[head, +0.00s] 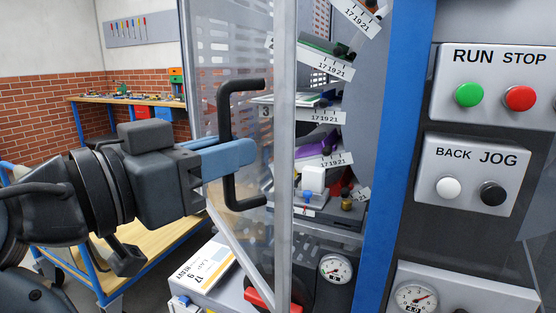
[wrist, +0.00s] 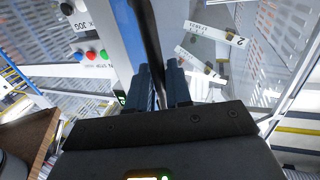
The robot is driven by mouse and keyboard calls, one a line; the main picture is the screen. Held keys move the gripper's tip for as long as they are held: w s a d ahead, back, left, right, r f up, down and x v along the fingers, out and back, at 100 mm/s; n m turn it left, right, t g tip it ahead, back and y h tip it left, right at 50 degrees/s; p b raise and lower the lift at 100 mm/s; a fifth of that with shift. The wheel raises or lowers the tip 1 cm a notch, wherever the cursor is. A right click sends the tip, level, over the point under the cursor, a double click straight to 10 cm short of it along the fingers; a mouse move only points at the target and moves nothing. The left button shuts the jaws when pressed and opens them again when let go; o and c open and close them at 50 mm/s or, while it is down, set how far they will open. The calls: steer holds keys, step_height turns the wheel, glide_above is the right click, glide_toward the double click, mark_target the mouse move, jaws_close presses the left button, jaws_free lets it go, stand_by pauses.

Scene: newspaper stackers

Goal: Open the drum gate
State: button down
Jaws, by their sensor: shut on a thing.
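The drum gate (head: 284,120) is a clear panel in a grey metal frame. It stands ajar, its free edge swung out towards me, with a gap between it and the blue post. Its black C-shaped handle (head: 229,101) is upright near the free edge. My gripper (head: 240,155) comes in from the left with blue-grey fingers shut on the handle's upright bar. In the wrist view, the dark handle bar (wrist: 149,38) runs up from between my fingers (wrist: 162,90). The drum's numbered pockets (head: 325,116) show through the gap.
A blue post (head: 392,150) stands right of the opening, beside a panel with RUN and STOP buttons (head: 494,95) and BACK and JOG buttons (head: 470,190). A red knob (head: 259,300) and a paper stack (head: 205,265) lie low near the gate. A wooden cart (head: 140,238) stands at left.

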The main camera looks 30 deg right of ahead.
steer(key=w+a+b, duration=0.2)
steer(key=w+a, duration=0.1)
steer(key=a, duration=0.8)
steer(key=shift+w+a, duration=0.25)
steer(key=shift+a, duration=0.15)
steer(key=c, duration=1.2)
jaws_free()
steer(key=shift+w+d, duration=0.1)
steer(key=shift+a, duration=0.2)
steer(key=shift+b+v, duration=0.55)
steer(key=shift+v, duration=3.3)
steer(key=shift+c, duration=0.4)
